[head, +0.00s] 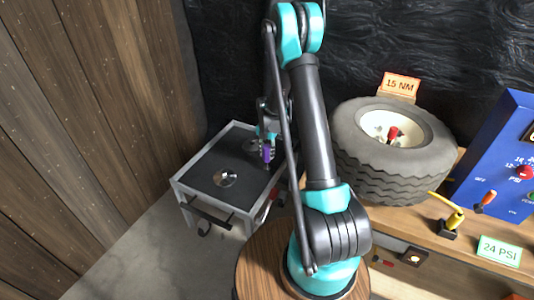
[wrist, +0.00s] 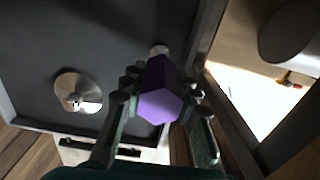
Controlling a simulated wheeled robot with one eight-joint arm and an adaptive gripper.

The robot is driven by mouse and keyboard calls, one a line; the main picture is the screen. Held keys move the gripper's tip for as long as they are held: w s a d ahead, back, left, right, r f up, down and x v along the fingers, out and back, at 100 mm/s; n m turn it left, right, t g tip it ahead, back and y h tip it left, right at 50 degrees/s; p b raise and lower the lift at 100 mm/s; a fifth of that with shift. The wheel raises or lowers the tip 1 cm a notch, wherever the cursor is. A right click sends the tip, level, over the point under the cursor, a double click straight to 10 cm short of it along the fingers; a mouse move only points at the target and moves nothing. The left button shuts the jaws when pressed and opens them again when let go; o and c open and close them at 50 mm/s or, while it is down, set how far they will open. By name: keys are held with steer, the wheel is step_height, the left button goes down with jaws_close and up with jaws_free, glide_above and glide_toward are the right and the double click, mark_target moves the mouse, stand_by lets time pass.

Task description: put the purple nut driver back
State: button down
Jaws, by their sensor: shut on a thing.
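My gripper (head: 267,146) is shut on the purple nut driver (head: 267,154), above the right part of the grey cart's (head: 203,164) dark top. In the wrist view, my gripper's (wrist: 160,88) two fingers clasp the purple hexagonal handle (wrist: 160,104) from both sides. The handle's end faces the camera, and a pale tip (wrist: 159,50) points away toward the cart top. I cannot tell whether the tip touches the surface.
A shiny metal disc (head: 226,179) lies on the cart top, and it also shows in the wrist view (wrist: 78,92). The bench at right carries a tyre (head: 386,176), a 15 NM sign (head: 401,85) and a blue panel (head: 492,155). A wooden wall (head: 80,120) stands at left.

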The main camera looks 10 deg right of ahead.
steer(key=c, duration=1.1)
jaws_free()
steer(key=shift+f, duration=0.1)
steer(key=shift+c, duration=0.2)
step_height(320, 180, up, 12)
steer(key=shift+r, duration=0.1)
steer(key=s+d+r+m+t, duration=0.1)
steer(key=s+r+m, duration=0.3)
steer(key=s+m, duration=0.35)
steer(key=s+d+r+m+t, duration=0.1)
steer(key=s+d+r+m, duration=0.15)
steer(key=s+m, duration=0.5)
steer(key=s+f+m+t, duration=0.1)
steer(key=s+m+t, duration=0.1)
steer(key=s+m, duration=1.1)
steer(key=s, duration=0.2)
steer(key=shift+s+d+m, duration=0.2)
steer(key=shift+s+m, duration=0.1)
steer(key=shift+m, duration=0.1)
